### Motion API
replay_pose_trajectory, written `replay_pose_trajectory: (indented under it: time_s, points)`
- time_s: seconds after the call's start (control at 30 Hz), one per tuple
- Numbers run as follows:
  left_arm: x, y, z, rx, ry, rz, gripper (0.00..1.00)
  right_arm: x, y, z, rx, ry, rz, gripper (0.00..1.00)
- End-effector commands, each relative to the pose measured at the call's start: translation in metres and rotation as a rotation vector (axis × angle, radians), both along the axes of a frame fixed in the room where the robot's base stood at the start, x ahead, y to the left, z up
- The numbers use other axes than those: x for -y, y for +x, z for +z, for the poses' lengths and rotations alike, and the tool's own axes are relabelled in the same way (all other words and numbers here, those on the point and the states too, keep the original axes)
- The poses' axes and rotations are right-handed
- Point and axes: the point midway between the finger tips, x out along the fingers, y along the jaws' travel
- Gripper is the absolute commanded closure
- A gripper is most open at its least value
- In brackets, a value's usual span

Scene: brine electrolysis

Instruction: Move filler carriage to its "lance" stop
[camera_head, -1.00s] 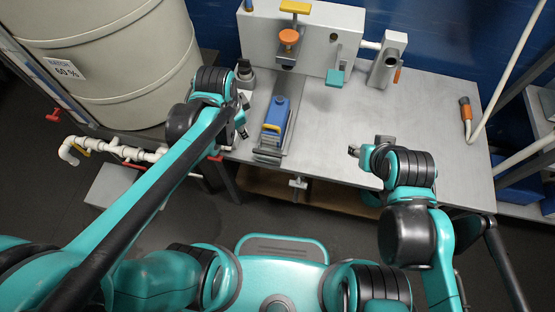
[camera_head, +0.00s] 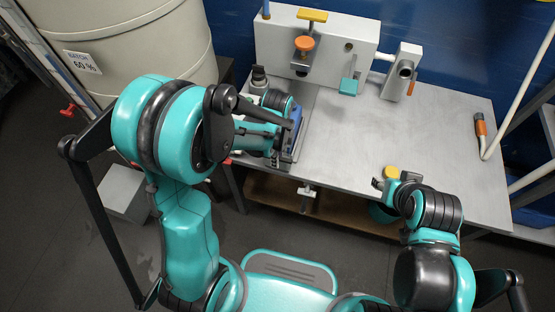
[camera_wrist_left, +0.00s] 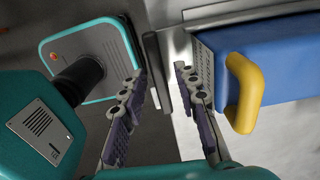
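The blue filler carriage (camera_head: 297,122) sits on a grey rail plate on the table, partly hidden behind my left arm. Its blue body (camera_wrist_left: 270,62) and yellow handle (camera_wrist_left: 245,93) show in the left wrist view. My left gripper (camera_wrist_left: 160,76) is open beside the carriage's handle end. Its fingers are apart, with a dark upright bar (camera_wrist_left: 156,72) showing between them; I cannot tell whether they touch it. The yellow handle is to the right of both fingers, outside them. My right gripper (camera_head: 378,184) is over the table's front edge; its finger gap is too small to judge.
A white panel (camera_head: 335,45) with an orange knob (camera_head: 305,44) and a teal lever (camera_head: 348,87) stands at the back. A grey block (camera_head: 402,72) is right of it. An orange-ended hose (camera_head: 481,125) is at right. A large tank (camera_head: 150,55) is at left. The table's middle is clear.

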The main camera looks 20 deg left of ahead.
Motion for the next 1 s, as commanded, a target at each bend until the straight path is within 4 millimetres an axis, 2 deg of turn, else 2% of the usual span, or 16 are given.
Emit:
replay_pose_trajectory:
  time_s: [0.1,0.37,0.4,0.5,0.53,0.83,1.0]
  points:
    - [0.0,0.0,-0.01,0.0,0.0,0.0,0.69,0.0,0.0,-0.005,0.0,0.0,0.0,0.6]
    - [0.0,0.0,-0.01,0.0,0.0,0.001,0.69,0.0,0.0,-0.004,0.0,0.0,0.0,0.6]
    - [0.0,0.0,-0.01,0.0,0.0,0.001,0.72,0.0,0.0,-0.004,0.0,0.0,0.0,0.6]
    - [0.0,0.0,-0.01,0.0,0.0,0.001,0.98,0.0,0.0,-0.004,0.0,0.0,0.0,0.6]
    - [0.0,0.0,-0.01,0.0,0.0,0.001,1.0,0.0,0.0,-0.004,0.0,0.0,0.0,0.6]
    - [0.0,0.003,-0.01,0.001,0.0,0.001,1.0,0.0,0.0,-0.004,0.0,0.0,0.0,0.6]
    - [0.001,0.02,-0.011,0.001,0.0,0.002,1.0,0.0,0.0,-0.005,0.0,0.0,0.0,0.6]
